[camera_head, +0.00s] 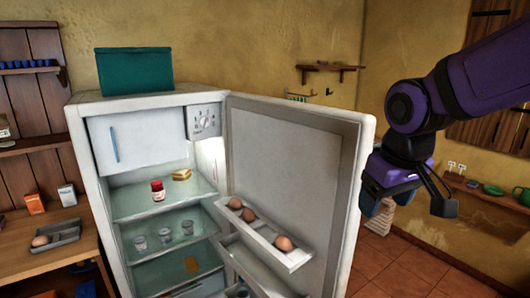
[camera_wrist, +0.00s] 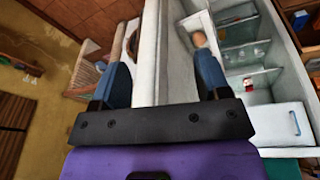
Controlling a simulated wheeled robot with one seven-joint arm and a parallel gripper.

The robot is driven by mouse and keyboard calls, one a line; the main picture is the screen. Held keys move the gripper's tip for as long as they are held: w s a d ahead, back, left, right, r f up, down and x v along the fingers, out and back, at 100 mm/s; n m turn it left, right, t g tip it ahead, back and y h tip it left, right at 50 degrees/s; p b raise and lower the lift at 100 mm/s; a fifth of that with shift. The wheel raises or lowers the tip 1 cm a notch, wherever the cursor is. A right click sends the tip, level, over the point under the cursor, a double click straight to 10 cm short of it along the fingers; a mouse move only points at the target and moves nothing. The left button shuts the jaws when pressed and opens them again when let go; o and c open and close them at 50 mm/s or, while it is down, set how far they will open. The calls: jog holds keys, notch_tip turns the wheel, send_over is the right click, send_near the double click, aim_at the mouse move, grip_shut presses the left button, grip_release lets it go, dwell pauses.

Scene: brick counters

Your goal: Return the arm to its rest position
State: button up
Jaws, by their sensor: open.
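My purple and black gripper (camera_head: 385,204) is open and empty, just right of the fridge door's outer edge in the head view. In the wrist view its blue fingers (camera_wrist: 163,62) stand wide apart, with the edge of the white fridge door (camera_wrist: 147,50) showing between them. I cannot tell whether a finger touches the door. The fridge door (camera_head: 292,150) stands wide open in the head view. My arm reaches in from the upper right, bent down at the wrist.
The fridge (camera_head: 90,115) holds a red-lidded jar (camera_head: 158,190) and several glasses. Eggs (camera_head: 284,243) sit in the door rack. A teal box (camera_head: 134,71) stands on top. A wall shelf (camera_head: 485,190) with a green cup is at right. Tiled floor (camera_head: 405,262) shows clear below my gripper.

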jog(key=s+d+r+m+t, duration=0.2)
jog(key=s+d+r+m, duration=0.1)
jog(key=s+d, duration=0.6)
jog(key=s+r, duration=0.1)
jog(key=s, duration=0.2)
jog(key=shift+s+r+m, duration=0.15)
jog(key=shift+r+m, duration=0.25)
